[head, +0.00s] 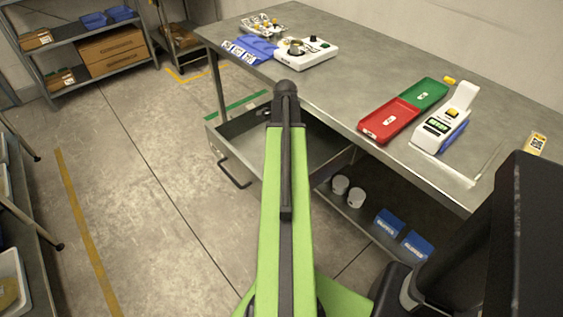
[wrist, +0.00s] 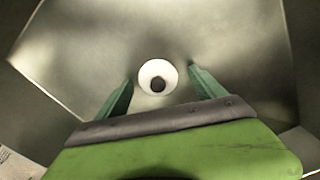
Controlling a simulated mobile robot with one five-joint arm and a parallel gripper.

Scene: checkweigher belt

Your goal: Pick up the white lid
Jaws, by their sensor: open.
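The white lid (wrist: 171,71) is a small round white disc with a dark round knob at its middle. It lies on a grey metal surface in the wrist view. My gripper (wrist: 161,78) is open, with one green finger to the left of the lid and one to the right. A gap shows between each finger and the lid. I cannot tell how far the fingertips are above the surface. In the head view my arm stretches over the open drawer (head: 231,160) under the bench; the lid and my fingers do not show there.
The metal bench (head: 345,85) holds a red tray (head: 388,121), a green tray (head: 425,95), a white device with a display (head: 437,130), and a white box with a metal cup (head: 318,52). White cylinders and blue boxes (head: 389,222) stand on its lower shelf.

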